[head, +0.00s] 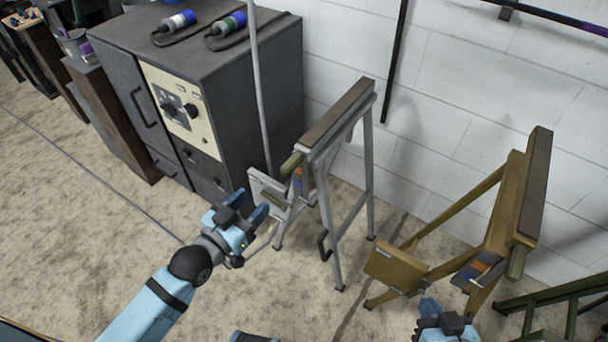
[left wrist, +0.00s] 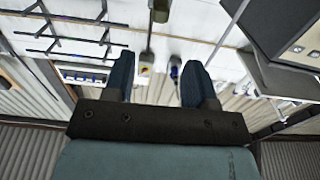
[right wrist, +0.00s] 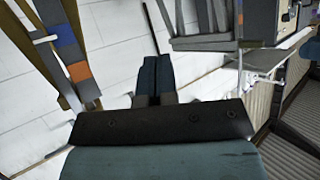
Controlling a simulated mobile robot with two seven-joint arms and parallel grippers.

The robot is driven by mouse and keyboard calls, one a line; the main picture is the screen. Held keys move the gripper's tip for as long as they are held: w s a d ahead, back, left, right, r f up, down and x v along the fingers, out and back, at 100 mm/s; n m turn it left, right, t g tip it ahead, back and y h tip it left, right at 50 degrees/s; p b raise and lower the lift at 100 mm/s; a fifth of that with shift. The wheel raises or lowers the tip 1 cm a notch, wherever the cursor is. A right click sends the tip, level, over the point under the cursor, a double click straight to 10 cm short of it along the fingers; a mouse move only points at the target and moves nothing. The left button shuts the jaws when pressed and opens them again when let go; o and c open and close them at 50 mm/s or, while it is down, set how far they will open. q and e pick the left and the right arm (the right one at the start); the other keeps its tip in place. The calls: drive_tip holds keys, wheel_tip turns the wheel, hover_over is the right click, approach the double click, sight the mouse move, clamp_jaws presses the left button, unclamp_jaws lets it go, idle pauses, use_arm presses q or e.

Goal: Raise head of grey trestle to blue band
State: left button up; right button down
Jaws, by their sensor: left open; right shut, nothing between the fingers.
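The grey trestle (head: 369,165) stands upright by the white wall, with a dark-topped head beam (head: 340,115). An olive knob (head: 291,163) is at the beam's near end. Below it, a small blue and orange banded strip (head: 298,181) shows on the post, and a grey plate sticks out left. A bent dark handle (head: 323,244) is low on a leg. My left gripper (head: 254,206) is open and empty, left of the trestle near the plate; I cannot tell any contact. My right gripper (head: 441,308) is shut and empty, below the yellow trestle; its closed fingers show in the right wrist view (right wrist: 155,75).
A yellow-brown trestle (head: 510,190) with its own blue and orange bands (right wrist: 71,49) stands right. A dark grey cabinet (head: 200,90) stands left, with plugs on top. A green frame (head: 555,300) is at lower right.

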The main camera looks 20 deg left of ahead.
sight(283, 172)
use_arm(q)
drive_tip(key=b+x, duration=0.2)
drive_tip(key=x, duration=1)
drive_tip(key=shift+w+d, duration=0.15)
drive_tip(key=shift+w, duration=0.15)
drive_tip(key=shift+w+d, duration=0.2)
drive_tip(key=shift+w, duration=0.5)
use_arm(e)
drive_tip(key=shift+w+a+r+t+y, duration=0.2)
drive_tip(key=shift+w+a+t+y, duration=0.15)
drive_tip(key=shift+t, duration=0.15)
use_arm(q)
drive_tip(key=shift+c, duration=0.5)
use_arm(e)
drive_tip(key=shift+d+r, duration=0.1)
